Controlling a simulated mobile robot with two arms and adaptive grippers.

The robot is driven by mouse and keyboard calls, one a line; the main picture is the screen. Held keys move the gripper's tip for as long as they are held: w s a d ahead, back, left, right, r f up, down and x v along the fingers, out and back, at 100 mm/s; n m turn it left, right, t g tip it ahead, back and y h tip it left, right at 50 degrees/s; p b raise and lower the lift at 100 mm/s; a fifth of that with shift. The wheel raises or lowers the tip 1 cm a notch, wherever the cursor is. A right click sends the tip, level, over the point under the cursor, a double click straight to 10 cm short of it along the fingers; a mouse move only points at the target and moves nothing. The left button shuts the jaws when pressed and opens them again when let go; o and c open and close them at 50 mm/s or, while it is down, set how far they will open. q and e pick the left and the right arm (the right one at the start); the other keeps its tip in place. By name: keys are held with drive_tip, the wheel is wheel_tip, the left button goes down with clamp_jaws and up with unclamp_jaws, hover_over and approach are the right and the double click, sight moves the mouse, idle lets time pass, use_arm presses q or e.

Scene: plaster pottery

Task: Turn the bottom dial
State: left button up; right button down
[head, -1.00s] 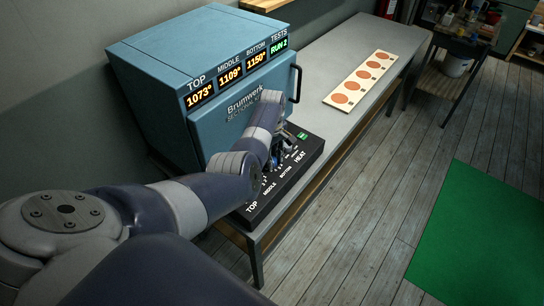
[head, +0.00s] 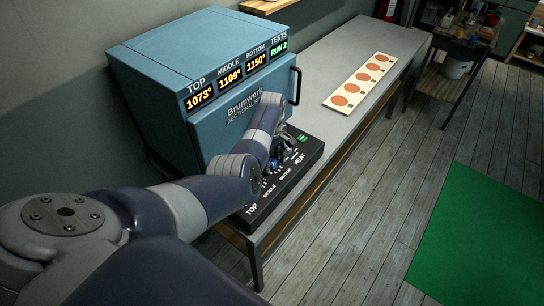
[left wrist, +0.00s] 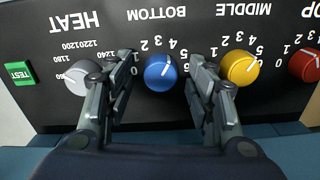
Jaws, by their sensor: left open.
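The bottom dial (left wrist: 160,72) is a round blue knob with a white pointer line, under the upside-down word BOTTOM in the left wrist view. My left gripper (left wrist: 164,66) is open, with one finger on each side of this dial. Small gaps show between the fingers and the knob, so it is not clamped. In the head view my left gripper (head: 277,156) is over the black control panel (head: 298,174), and my arm hides much of the dial row. My right gripper is not in view.
A yellow middle dial (left wrist: 240,68), a red top dial (left wrist: 304,65) and a grey heat dial (left wrist: 80,75) flank the blue one. A green TEST button (left wrist: 18,73) is at the end. The blue kiln (head: 190,70) reads 1073°, 1109°, 1150°. A card with orange discs (head: 360,82) lies behind.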

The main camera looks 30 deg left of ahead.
sight(272, 161)
use_arm(q)
wheel_tip(272, 161, up, 12)
idle(0.6)
